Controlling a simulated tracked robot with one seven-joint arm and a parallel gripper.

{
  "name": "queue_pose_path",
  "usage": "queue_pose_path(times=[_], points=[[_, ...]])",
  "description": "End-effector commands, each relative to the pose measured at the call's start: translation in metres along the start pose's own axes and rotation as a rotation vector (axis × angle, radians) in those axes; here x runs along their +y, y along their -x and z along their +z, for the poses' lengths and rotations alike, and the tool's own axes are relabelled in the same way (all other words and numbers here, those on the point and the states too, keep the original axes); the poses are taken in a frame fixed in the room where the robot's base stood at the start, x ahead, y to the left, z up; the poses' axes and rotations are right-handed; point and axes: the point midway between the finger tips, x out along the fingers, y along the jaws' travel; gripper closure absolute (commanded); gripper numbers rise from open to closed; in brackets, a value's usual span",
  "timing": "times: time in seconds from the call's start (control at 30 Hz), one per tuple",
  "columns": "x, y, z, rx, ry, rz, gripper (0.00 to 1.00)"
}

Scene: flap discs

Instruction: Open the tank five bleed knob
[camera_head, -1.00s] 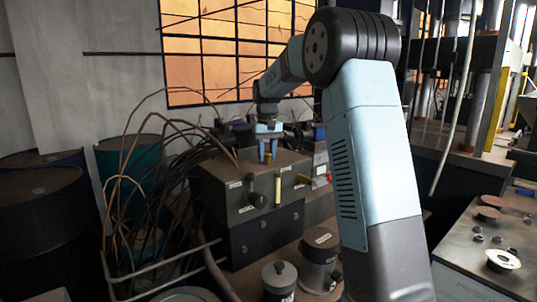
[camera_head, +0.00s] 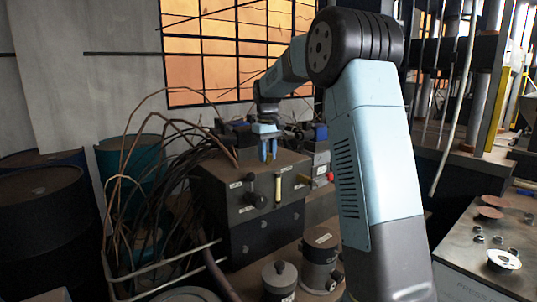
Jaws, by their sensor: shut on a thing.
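A dark box-shaped tank (camera_head: 238,214) with small white labels stands in the middle; the labels are too small to read. My gripper (camera_head: 267,158) points straight down at the top of this tank. Its blue fingers are close together, shut on the small bleed knob at the tank's top, which the fingers mostly hide. On the tank's front are a pale yellow upright tube (camera_head: 278,187) and a black round knob (camera_head: 256,200).
A red-tipped fitting (camera_head: 329,176) sticks out to the tank's right. Several thin brown cables (camera_head: 135,165) arch at its left. Dark drums (camera_head: 45,215) stand further left. Two small canisters (camera_head: 280,276) stand in front. A bench with discs (camera_head: 503,259) is at the right.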

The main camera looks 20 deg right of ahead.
Motion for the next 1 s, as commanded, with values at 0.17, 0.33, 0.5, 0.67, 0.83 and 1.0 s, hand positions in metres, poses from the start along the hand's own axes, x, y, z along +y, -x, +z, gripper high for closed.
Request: queue_pose_path(times=[0.17,0.33,0.5,0.67,0.83,1.0], points=[[0.002,0.0,0.0,0.001,-0.002,0.002,0.63],[0.001,0.0,0.0,0.0,-0.002,0.001,0.46],[0.001,0.0,0.0,0.0,-0.002,0.001,0.41],[0.001,0.001,0.0,0.0,-0.002,0.001,0.41],[0.001,0.016,0.0,0.001,-0.002,0.001,0.41],[0.002,0.047,-0.001,0.002,-0.002,0.002,0.41]])
